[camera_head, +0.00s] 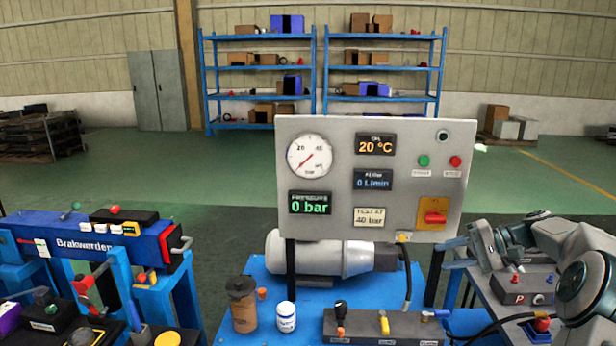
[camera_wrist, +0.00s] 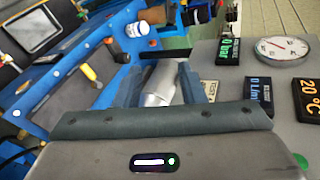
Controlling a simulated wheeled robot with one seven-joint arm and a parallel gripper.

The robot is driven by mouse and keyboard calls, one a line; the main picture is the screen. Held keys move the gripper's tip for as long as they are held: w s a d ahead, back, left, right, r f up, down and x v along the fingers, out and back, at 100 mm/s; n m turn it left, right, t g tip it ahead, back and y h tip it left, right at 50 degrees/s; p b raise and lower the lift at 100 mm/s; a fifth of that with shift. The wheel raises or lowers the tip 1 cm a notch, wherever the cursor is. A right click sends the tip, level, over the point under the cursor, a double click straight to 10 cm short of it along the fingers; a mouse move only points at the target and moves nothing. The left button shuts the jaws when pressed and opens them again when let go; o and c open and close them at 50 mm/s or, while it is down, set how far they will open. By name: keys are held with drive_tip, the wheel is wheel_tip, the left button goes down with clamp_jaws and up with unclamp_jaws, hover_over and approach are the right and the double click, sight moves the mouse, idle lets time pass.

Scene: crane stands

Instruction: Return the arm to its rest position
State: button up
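My arm reaches in from the right edge of the head view. My gripper (camera_head: 450,254) is beside the lower right corner of the grey gauge panel (camera_head: 340,180), its fingers pointing left; I cannot tell whether they touch it. In the wrist view my gripper (camera_wrist: 158,76) has its two fingers spread apart with nothing held between them. The silver motor cylinder (camera_wrist: 160,84) shows beyond the gap. The gauge panel (camera_wrist: 228,90) fills the right of the wrist view.
Below the panel is a blue stand (camera_head: 240,285) with a brown bottle (camera_head: 242,312), a white jar (camera_head: 286,317) and a grey lever block (camera_head: 375,326). A blue Brakwerden machine (camera_head: 95,240) stands left. A control box (camera_head: 525,288) sits under my arm. Green floor lies behind.

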drive_tip(key=s+a+n+g+h, duration=0.25)
drive_tip(key=s+a+h, duration=0.6)
drive_tip(key=a, duration=0.75)
drive_tip(key=s+a+f+n+t+h, duration=0.1)
drive_tip(key=s+f+h, duration=0.1)
drive_tip(key=s, duration=0.9)
drive_tip(key=s+a+f+n+t+h, duration=0.1)
drive_tip(key=s+a+h, duration=0.1)
drive_tip(key=s, duration=0.9)
drive_tip(key=shift+f, duration=0.4)
drive_tip(key=shift+s, duration=0.1)
